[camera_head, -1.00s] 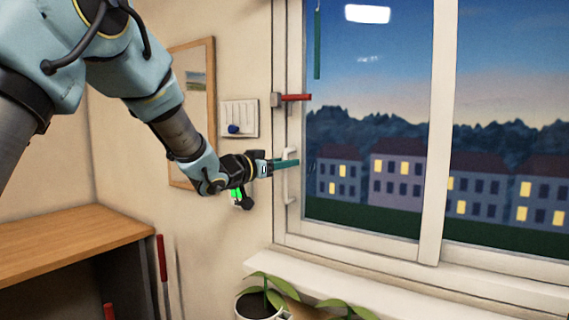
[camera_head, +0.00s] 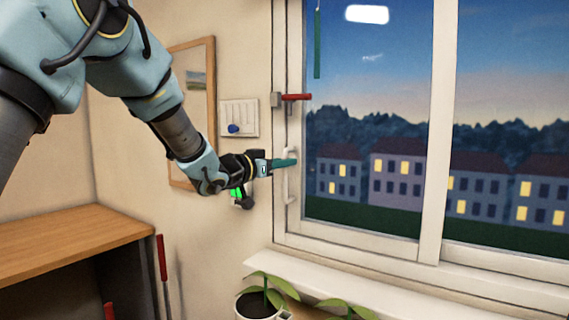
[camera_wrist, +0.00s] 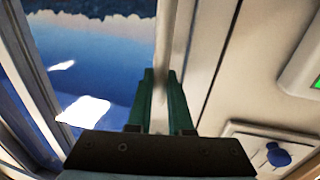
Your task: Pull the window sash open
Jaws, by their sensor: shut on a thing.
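The window sash (camera_head: 437,150) is a white-framed pane on the left of the window. No clear gap shows at its left edge. A white upright bar handle (camera_head: 291,184) sits on its left stile. My gripper (camera_head: 287,162) reaches in from the left, with teal fingers shut on the upper part of the handle and hiding some of it. A red lever (camera_head: 296,97) on a grey block sticks out to the right above the handle.
A panel with a blue knob (camera_head: 233,128) and a box with a green light (camera_head: 237,193) are on the wall near my wrist. A potted plant (camera_head: 262,303) stands below the white sill (camera_head: 400,292). A wooden-topped cabinet (camera_head: 70,245) is at left.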

